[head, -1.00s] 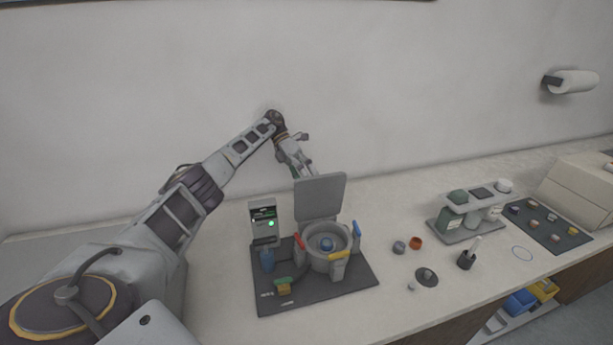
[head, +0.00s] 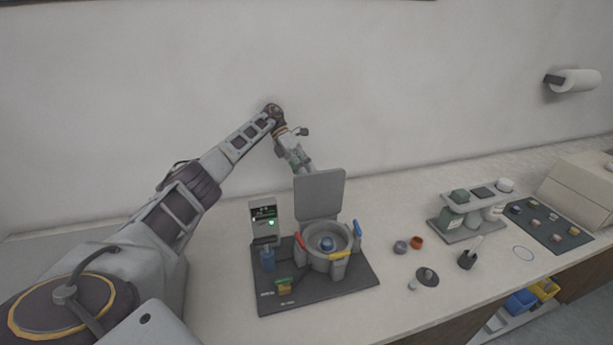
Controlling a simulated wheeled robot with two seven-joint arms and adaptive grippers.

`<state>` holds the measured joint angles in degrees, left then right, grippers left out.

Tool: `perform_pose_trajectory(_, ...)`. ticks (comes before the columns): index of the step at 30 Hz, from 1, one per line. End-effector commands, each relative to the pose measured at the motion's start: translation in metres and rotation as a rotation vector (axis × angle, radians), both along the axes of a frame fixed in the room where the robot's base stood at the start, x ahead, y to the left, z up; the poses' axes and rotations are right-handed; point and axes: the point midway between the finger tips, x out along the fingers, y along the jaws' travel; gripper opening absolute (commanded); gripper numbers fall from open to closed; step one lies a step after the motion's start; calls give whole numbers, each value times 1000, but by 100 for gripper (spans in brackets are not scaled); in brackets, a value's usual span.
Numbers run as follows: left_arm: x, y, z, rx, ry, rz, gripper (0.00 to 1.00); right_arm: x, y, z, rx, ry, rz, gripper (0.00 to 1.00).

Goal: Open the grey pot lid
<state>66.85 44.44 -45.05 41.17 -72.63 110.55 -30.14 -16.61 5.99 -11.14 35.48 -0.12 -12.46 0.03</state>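The grey pot lid (head: 320,194) stands raised, about upright, at the back of the round grey pot (head: 326,247). The pot is open at the top and a blue piece (head: 326,243) shows inside it. The pot sits on a dark base plate (head: 350,285) and has red, yellow and blue handles around its rim. My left gripper (head: 305,168) is behind the lid's upper left edge. Its fingertips are partly hidden by the lid, and I cannot tell whether they touch it or are open. My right gripper is not in view.
A grey control box (head: 264,222) with a green light stands left of the pot. Small cups (head: 416,242), a dark disc (head: 427,277) and a brush holder (head: 467,259) lie to the right. A rack of jars (head: 470,212) stands farther right. The wall is close behind my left arm.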

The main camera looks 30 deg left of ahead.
Motion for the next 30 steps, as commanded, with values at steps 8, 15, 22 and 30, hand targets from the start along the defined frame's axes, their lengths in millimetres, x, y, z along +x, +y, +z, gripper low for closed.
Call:
perform_pose_trajectory(8,2,-1,46,-5,-11,1,39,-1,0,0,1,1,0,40)
perform_pose_trajectory(15,2,-3,75,-8,-15,2,39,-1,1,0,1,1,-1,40)
perform_pose_trajectory(22,2,-3,85,-9,-15,1,39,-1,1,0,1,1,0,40)
perform_pose_trajectory(30,2,-3,86,-10,-16,2,38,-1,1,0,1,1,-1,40)
